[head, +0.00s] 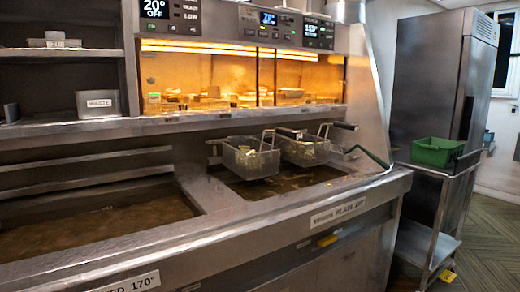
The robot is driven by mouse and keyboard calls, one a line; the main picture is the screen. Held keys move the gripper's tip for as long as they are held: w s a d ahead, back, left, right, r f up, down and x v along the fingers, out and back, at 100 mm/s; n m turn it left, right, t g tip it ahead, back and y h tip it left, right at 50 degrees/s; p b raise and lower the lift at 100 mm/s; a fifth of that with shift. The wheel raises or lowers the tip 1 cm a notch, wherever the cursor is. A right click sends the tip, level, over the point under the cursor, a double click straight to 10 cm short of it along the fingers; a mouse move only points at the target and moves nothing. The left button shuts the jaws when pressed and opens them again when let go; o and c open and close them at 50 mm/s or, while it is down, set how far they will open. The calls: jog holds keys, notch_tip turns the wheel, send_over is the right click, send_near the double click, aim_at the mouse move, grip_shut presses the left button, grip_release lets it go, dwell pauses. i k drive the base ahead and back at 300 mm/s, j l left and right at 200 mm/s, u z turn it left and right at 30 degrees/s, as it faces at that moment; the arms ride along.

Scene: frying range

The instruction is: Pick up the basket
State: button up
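Two wire fry baskets hang side by side over the right fryer vat, at the middle right of the head view. The left basket (246,163) holds some yellowish food. The right basket (307,154) also seems to hold some. Dark handles rise at the baskets' back, and a dark green handle (371,157) slants down at the right over the fryer's edge; I cannot tell what it belongs to. The vat (285,184) below holds brown oil. My gripper is not in view, and nothing is touching the baskets.
A second oil vat (95,228) lies at the left. A green bin (438,152) sits on a steel cart (440,209) at the right, by a tall steel cabinet (425,85). Floor shows at the far right.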

aim_at(310, 151)
jog(key=i+l+u, duration=0.4)
jog(key=l, duration=0.15)
jog(key=l+u, duration=0.2)
jog(key=i+l+u, duration=0.1)
jog(key=l, duration=0.45)
jog(key=i+l, duration=0.15)
jog(key=l, duration=0.4)
jog(key=i+l+u, duration=0.15)
jog(key=l, duration=0.4)
jog(key=i+l, duration=0.1)
jog(key=l, duration=1.35)
jog(key=k+j, duration=0.15)
jog(key=k, duration=0.25)
jog(key=i, duration=0.5)
